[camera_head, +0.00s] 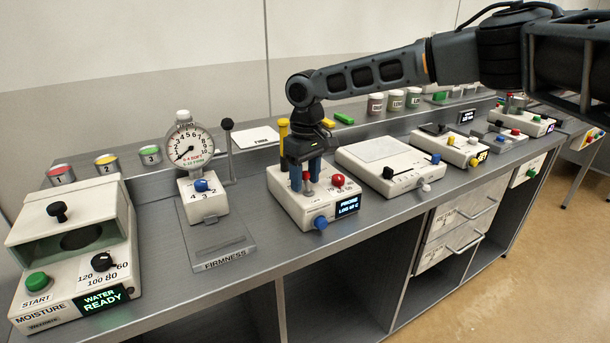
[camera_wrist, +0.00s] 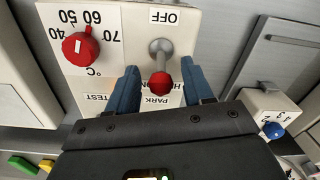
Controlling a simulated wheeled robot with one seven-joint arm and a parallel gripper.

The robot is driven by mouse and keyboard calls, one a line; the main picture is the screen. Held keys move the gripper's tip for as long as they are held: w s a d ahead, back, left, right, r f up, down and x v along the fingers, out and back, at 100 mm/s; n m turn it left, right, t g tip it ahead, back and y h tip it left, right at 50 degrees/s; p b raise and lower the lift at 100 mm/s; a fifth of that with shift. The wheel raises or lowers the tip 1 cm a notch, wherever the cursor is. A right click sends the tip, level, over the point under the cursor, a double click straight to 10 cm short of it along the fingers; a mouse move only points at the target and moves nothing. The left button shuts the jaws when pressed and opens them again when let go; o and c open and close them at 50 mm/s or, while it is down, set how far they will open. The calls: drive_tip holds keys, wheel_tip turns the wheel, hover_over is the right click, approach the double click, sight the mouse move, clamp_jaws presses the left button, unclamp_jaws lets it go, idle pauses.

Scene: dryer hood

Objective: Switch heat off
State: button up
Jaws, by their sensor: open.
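The heat switch is a metal toggle lever with a red tip (camera_wrist: 161,84) on a white device box (camera_head: 293,205). My gripper (camera_head: 306,179) is over the box and open. In the wrist view my gripper (camera_wrist: 160,72) has its two blue fingers on either side of the lever, with gaps visible. A red dial (camera_wrist: 80,49) marked 40 to 70 °C is beside it.
The box also has a blue knob (camera_head: 320,222) and a lit display (camera_head: 347,206). The firmness gauge (camera_head: 190,147) stands to the left and a flat white device (camera_head: 390,163) to the right.

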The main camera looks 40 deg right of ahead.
sight(308, 186)
clamp_jaws()
idle(0.5)
drive_tip(key=shift+a, duration=0.1)
drive_tip(key=shift+s+r+t+p, duration=0.1)
drive_tip(key=shift+s+t+p, duration=0.3)
drive_tip(key=shift+t, duration=0.4)
drive_tip(key=shift+s+a+t+h+b, duration=0.15)
drive_tip(key=shift+s+t+h, duration=0.1)
drive_tip(key=shift+t, duration=0.35)
drive_tip(key=shift+s+a+t+h+b, duration=0.15)
drive_tip(key=shift+t+h, duration=0.1)
drive_tip(key=shift+t, duration=0.35)
drive_tip(key=t+b, duration=0.1)
drive_tip(key=b, duration=0.1)
drive_tip(key=s+t+b, duration=0.1)
drive_tip(key=t, duration=0.1)
drive_tip(key=shift+f+h+b, duration=0.3)
drive_tip(key=shift+h+b, duration=0.05)
drive_tip(key=shift+h, duration=0.05)
drive_tip(key=t+b, duration=0.1)
drive_tip(key=b, duration=0.1)
drive_tip(key=t+b, duration=0.1)
drive_tip(key=b, duration=0.1)
drive_tip(key=shift+s+a+r+t+h, duration=0.1)
drive_tip(key=shift+s+t+h, duration=0.2)
drive_tip(key=shift+s+h, duration=0.1)
